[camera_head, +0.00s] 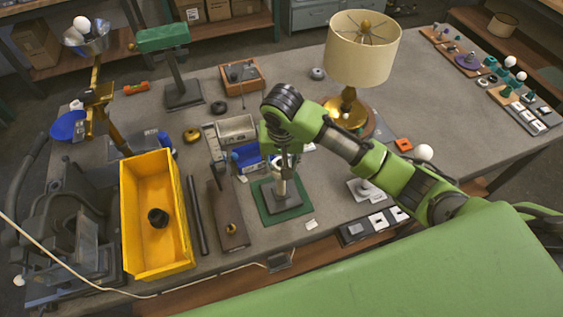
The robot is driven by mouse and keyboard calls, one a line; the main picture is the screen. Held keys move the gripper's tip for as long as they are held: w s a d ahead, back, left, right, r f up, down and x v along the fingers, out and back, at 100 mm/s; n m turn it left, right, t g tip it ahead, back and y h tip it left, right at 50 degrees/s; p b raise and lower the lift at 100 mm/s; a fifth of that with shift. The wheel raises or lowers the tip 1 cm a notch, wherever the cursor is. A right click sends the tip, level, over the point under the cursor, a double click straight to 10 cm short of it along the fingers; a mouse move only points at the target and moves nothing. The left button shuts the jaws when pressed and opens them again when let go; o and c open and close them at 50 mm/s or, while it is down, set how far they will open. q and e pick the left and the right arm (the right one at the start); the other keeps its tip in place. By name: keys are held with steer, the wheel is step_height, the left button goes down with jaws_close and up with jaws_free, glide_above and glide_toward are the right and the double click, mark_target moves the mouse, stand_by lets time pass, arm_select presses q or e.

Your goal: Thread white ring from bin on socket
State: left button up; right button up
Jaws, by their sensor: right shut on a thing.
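My right gripper (283,163) points down over the socket (281,191), which stands upright on a grey base on a green mat (269,215). The right gripper is shut on a small pale thing, apparently the white ring, at the socket's top. The fingers partly hide it, so I cannot tell whether it is around the socket. My left gripper is not in view.
A lamp with a cream shade (362,48) stands behind my right arm. A dark bar (198,215) and a brown block (228,213) lie between bin and mat. A green-topped stand (163,37) is at the back left.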

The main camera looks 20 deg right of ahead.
steer(key=shift+s+f, duration=0.3)
steer(key=m, duration=0.3)
steer(key=shift+a+m+h, duration=0.25)
steer(key=shift+m+h, duration=0.05)
steer(key=m, duration=0.3)
steer(key=shift+w+d+g, duration=0.1)
steer(key=shift+g, duration=0.3)
steer(key=shift+m, duration=0.4)
steer(key=o, duration=0.8)
steer(key=shift+m, duration=0.5)
steer(key=o, duration=0.5)
steer(key=shift+w, duration=0.2)
steer(key=shift+r, duration=0.2)
